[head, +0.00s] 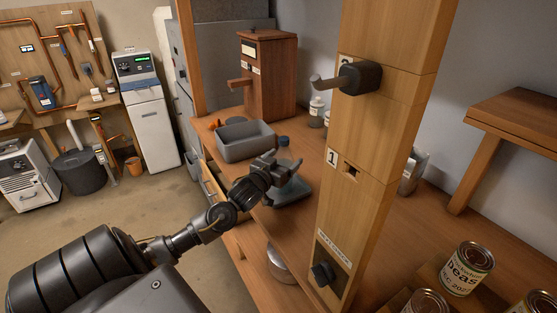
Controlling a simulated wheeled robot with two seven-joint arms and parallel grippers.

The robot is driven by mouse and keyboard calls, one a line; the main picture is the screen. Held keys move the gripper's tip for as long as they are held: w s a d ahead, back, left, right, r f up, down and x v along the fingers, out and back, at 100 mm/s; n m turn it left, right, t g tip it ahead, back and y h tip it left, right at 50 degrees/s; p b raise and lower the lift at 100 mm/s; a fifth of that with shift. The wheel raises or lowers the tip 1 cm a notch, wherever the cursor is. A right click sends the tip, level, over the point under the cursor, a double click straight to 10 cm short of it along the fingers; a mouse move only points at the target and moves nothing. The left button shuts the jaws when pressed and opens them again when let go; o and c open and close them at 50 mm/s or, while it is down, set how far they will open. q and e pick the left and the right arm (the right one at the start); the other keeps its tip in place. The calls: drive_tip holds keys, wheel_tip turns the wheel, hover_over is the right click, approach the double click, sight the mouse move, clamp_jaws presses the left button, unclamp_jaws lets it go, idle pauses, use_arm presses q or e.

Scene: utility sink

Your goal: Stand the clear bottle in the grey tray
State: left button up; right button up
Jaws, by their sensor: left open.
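The grey tray (246,150) is a rectangular open box on the wooden counter, left of the middle of the head view. A small clear bottle with a blue cap (283,141) seems to stand just right of the tray; its body is mostly hidden behind my gripper and hard to make out. My left gripper (286,162) is open over the counter, just right of and nearer than the tray, with its fingers close in front of the bottle. I cannot tell whether they touch it. My right gripper is not in view.
A wooden post (371,150) with a black-handled peg stands right of my left gripper. A flat grey-green item (291,191) lies below the gripper. A wooden cabinet (268,80) and a white bottle (316,113) stand behind. Cans (466,270) are at lower right.

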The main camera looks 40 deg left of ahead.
use_arm(q)
drive_tip(key=s+d+b, duration=0.2)
drive_tip(key=s, duration=1)
drive_tip(key=shift+w+d, duration=0.1)
